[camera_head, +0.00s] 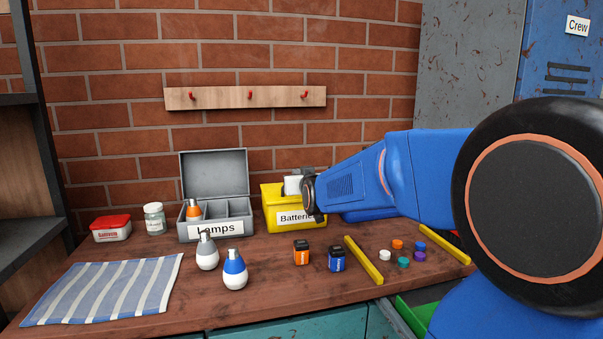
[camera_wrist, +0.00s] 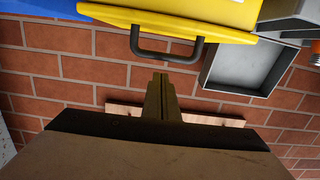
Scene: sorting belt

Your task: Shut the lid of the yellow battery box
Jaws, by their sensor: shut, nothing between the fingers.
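The yellow battery box (camera_head: 271,213), labelled "Batteries", stands on the bench against the brick wall, right of the grey lamp box. Its lid is mostly hidden behind my gripper in the head view, so its angle is hard to tell. The wrist view looks upside down at the wall and shows the yellow lid edge (camera_wrist: 125,19) with a dark handle (camera_wrist: 167,56). My gripper (camera_wrist: 160,78) is shut and empty, its fingertips close to the handle in that picture; I cannot tell whether they touch. In the head view my wrist covers the box's right side.
The grey lamp box (camera_head: 215,230) has its lid up. Lamps, two batteries (camera_head: 301,253) (camera_head: 336,259), yellow bars (camera_head: 363,260) and coloured caps (camera_head: 404,263) lie in front. A striped cloth (camera_head: 105,290) lies left. A hook rack (camera_head: 245,97) is on the wall.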

